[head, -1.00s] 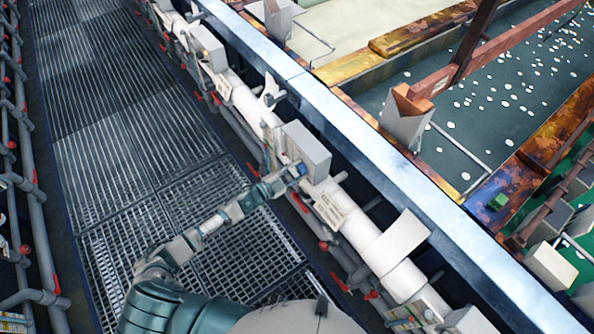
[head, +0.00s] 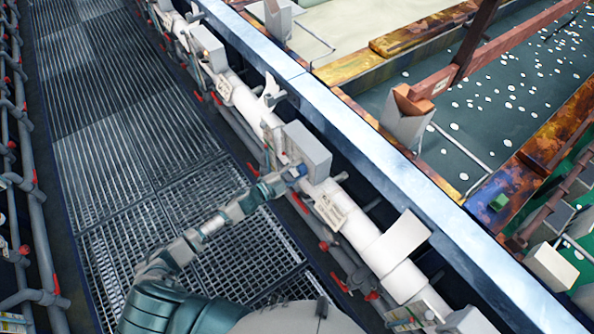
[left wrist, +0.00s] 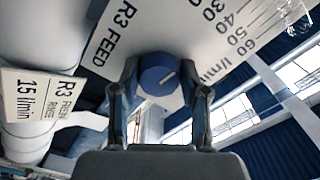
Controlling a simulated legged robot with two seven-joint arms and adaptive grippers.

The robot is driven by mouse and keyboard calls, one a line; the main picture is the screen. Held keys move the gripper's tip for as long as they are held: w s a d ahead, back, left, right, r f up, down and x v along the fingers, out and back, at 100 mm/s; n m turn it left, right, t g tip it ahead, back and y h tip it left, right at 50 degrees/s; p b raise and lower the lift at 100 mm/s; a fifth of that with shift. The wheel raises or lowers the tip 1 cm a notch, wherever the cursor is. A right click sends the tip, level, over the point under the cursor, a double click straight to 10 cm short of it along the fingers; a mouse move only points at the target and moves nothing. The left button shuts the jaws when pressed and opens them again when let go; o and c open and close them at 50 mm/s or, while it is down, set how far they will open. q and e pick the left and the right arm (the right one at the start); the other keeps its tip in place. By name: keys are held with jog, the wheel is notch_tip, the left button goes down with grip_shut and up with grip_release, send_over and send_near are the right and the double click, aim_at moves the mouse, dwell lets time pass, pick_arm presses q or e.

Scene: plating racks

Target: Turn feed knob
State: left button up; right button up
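The feed knob (left wrist: 159,76) is a round blue cap with a short pale slanted mark, in front of a white panel (left wrist: 185,28) lettered "R3 FEED" with an l/min scale. My left gripper (left wrist: 160,68) has one finger on each side of the knob, the tips against its sides. In the head view the blue knob (head: 302,170) shows small at the end of my left arm, beside a grey box (head: 306,147) on the white pipe. The fingers are too small to make out there. My right gripper is not in view.
A small tag (left wrist: 40,95) reading "R3 fresh rinse 15 l/min" hangs at the left in the wrist view. The white pipe (head: 362,232) runs diagonally beside a long steel rim (head: 370,145). The grated walkway (head: 130,140) is clear. Grey piping (head: 38,230) lines its left side.

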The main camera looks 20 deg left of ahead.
pick_arm(q)
jog(key=o, duration=0.3)
jog(key=shift+w+d, duration=0.1)
jog(key=v, duration=1.2)
jog(key=shift+f, duration=0.1)
jog(key=s+a+f+n+g+y, duration=0.1)
jog(key=s+a+f+n+y, duration=0.15)
jog(key=f, duration=0.65)
jog(key=s+a+f+n+g+y, duration=0.1)
jog(key=a+f+n+y, duration=0.2)
jog(key=f, duration=0.5)
jog(key=s+a+f+n+y, duration=0.2)
jog(key=a+f+n+y, duration=0.1)
jog(key=f, duration=0.6)
jog(key=s+f+n+g+y, duration=0.2)
jog(key=s+f+n+g, duration=0.25)
jog(key=s+f, duration=1.05)
jog(key=s+d+f+n+g, duration=0.1)
jog(key=s+d+f+g, duration=0.1)
jog(key=s, duration=0.6)
jog(key=s+d+f+n+g, duration=0.1)
jog(key=s+d+f+g, duration=0.1)
jog(key=s, duration=0.5)
jog(key=s+d+f+n+g, duration=0.1)
jog(key=s+d+f+g, duration=0.2)
jog(key=s+f, duration=0.2)
jog(key=s, duration=0.3)
jog(key=shift+s+d, duration=0.35)
jog(key=shift+d, duration=0.05)
